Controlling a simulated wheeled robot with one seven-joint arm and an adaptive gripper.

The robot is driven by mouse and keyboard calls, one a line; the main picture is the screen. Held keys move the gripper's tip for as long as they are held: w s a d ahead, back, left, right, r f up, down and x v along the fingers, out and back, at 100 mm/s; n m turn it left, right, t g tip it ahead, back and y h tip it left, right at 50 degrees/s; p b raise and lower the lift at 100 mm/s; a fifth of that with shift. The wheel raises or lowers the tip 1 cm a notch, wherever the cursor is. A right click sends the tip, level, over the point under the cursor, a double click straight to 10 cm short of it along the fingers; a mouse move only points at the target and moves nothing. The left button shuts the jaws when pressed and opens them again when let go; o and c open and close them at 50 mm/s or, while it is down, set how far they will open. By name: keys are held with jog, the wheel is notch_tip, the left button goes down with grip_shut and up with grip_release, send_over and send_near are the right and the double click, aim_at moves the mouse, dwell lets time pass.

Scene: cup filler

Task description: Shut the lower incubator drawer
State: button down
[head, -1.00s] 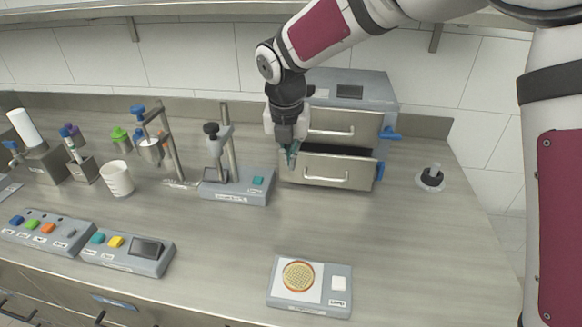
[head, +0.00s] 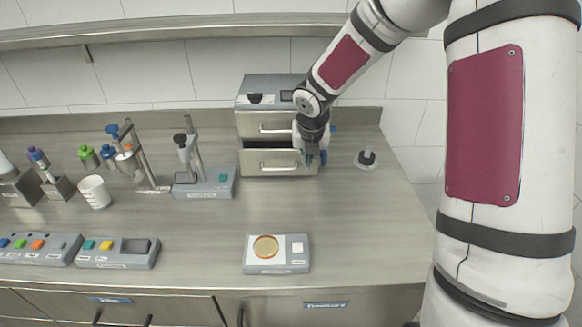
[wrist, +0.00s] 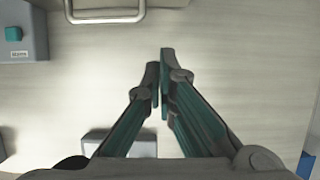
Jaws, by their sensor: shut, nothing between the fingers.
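The incubator (head: 262,86) is a grey box with two drawers at the back of the counter in the head view. The lower incubator drawer (head: 250,165) stands partly out, with a dark gap above its front. The upper drawer (head: 252,125) looks shut. My gripper (head: 316,163) is shut and empty, at the right end of the lower drawer's front; whether it touches is unclear. In the wrist view my fingertips (wrist: 160,62) are together over the bare counter, and the lower drawer's handle (wrist: 105,18) shows at the upper left.
A stand on a grey base (head: 205,188) is left of the incubator. A small black-knobbed object (head: 367,158) is to its right. The counter between is clear.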

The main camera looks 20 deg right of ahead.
aim_at(303, 168)
jog(key=b+x, duration=0.2)
jog(key=x, duration=0.7)
jog(key=shift+a+f, duration=0.15)
jog(key=shift+f, duration=0.2)
jog(key=shift+w+d+f, duration=0.1)
jog(key=shift+w+d, duration=0.15)
jog(key=shift+w, duration=0.3)
jog(key=shift+w+d+f, duration=0.1)
jog(key=shift+w+d, duration=0.1)
jog(key=shift+w, duration=0.35)
jog(key=shift+w+d, duration=0.3)
jog(key=shift+w, duration=0.65)
jog(key=shift+w+d, duration=0.2)
jog(key=shift+w, duration=0.45)
jog(key=shift+w+d, duration=0.2)
jog(key=shift+w, duration=0.45)
jog(key=shift+s+a, duration=0.1)
jog(key=shift+s, duration=0.05)
